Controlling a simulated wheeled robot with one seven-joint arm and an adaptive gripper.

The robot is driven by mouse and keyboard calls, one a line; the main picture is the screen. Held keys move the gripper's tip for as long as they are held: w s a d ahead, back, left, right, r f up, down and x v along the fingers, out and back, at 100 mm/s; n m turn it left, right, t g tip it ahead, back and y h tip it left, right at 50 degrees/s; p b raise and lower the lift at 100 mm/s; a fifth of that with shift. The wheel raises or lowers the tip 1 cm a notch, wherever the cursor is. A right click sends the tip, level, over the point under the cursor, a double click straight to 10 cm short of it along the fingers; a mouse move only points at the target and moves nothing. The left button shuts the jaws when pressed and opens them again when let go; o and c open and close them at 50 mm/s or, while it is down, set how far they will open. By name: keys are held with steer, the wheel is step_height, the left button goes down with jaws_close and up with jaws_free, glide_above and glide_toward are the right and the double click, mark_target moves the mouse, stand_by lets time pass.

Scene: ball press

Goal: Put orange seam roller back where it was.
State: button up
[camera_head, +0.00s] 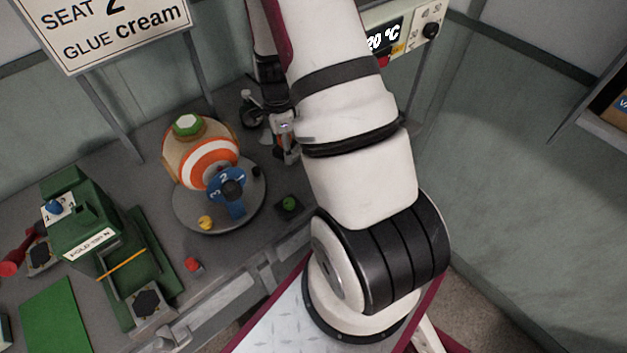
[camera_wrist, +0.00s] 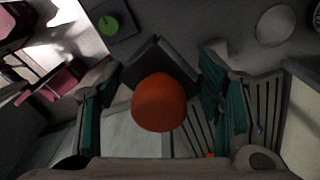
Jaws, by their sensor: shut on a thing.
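The orange seam roller shows in the wrist view as a rounded orange end (camera_wrist: 159,103) between the fingers of my gripper (camera_wrist: 157,88). The fingers have teal pads and are closed on it, though the orange end hides the contact. A dark square piece (camera_wrist: 160,60) shows just behind the orange end; I cannot tell whether they touch. In the head view my gripper (camera_head: 286,135) is low over the back of the bench, right of the striped ball, partly behind my arm. The roller cannot be made out there.
A striped orange-and-white ball (camera_head: 205,160) sits on a round plate (camera_head: 190,213) with a blue numbered dial (camera_head: 228,187). A green button (camera_head: 288,204) lies right of it. A green press (camera_head: 85,225) stands left. A sign (camera_head: 105,25) and temperature display (camera_head: 384,38) are behind.

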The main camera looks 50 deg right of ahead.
steer(key=s+a+f+m, duration=0.1)
steer(key=s+f+m, duration=0.1)
steer(key=s+f, duration=0.5)
steer(key=s+a+f+m, duration=0.1)
steer(key=s+f+m, duration=0.15)
steer(key=s, duration=0.85)
steer(key=w+d+b, duration=0.1)
steer(key=w+b, duration=0.1)
steer(key=w+d+f+b, duration=0.1)
steer(key=w+b, duration=0.1)
steer(key=b, duration=0.1)
steer(key=w+d+b, duration=0.1)
steer(key=w+b, duration=0.1)
steer(key=shift+w+d+f, duration=0.25)
steer(key=shift+d+f, duration=0.05)
steer(key=shift+d, duration=0.05)
steer(key=w+d, duration=0.1)
steer(key=w, duration=0.1)
steer(key=w+d, duration=0.1)
steer(key=w, duration=0.1)
steer(key=w+d, duration=0.2)
steer(key=shift+f, duration=0.1)
steer(key=shift+w+d+f+p, duration=0.15)
steer(key=shift+f+p, duration=0.1)
steer(key=shift+f, duration=0.65)
steer(key=shift+w+f+p, duration=0.1)
steer(key=shift+f+p, duration=0.15)
steer(key=shift+f, duration=0.65)
steer(key=o, duration=1.1)
steer(key=shift+f, duration=0.1)
